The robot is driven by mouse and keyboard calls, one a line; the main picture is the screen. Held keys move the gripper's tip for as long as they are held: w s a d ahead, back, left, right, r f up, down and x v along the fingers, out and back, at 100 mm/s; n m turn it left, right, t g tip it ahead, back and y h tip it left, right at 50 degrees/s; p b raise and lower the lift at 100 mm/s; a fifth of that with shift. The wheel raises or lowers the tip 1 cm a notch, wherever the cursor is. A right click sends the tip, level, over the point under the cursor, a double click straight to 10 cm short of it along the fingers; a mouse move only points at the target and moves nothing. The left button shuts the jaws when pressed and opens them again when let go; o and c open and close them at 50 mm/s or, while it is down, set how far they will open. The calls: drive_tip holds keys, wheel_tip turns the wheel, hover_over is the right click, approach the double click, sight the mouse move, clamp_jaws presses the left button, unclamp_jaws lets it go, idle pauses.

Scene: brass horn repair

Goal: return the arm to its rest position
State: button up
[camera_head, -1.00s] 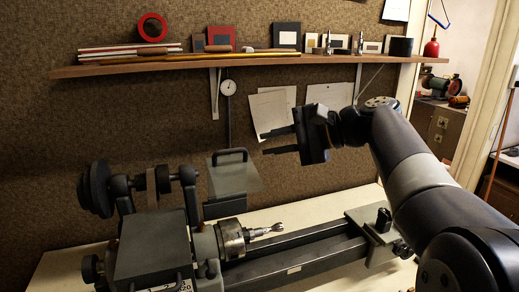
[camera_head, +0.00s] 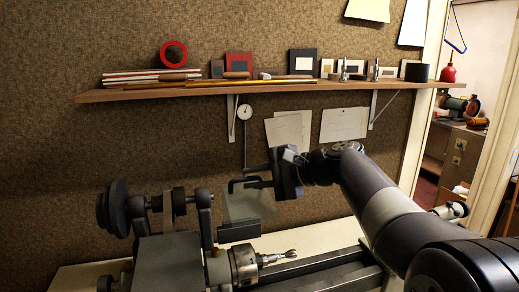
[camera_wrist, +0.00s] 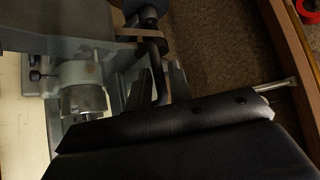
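My arm (camera_head: 385,210) reaches from the lower right toward the middle of the head view, bent at its joints. My gripper (camera_head: 238,178) is at its far end, with its fingers pointing left. In the wrist view the fingers (camera_wrist: 160,85) stand apart in front of the lathe (camera_wrist: 80,88).
The lathe (camera_head: 170,262) stands on the bench below my gripper, its chuck (camera_head: 243,263) holding a bit. A wall shelf (camera_head: 210,93) with frames, sticks and a red tape ring (camera_head: 173,54) runs above. A dial gauge (camera_head: 244,113) and papers hang beneath it. A doorway opens at right.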

drive_tip(key=shift+x, duration=0.95)
drive_tip(key=shift+f, duration=0.1)
drive_tip(key=shift+s, duration=0.25)
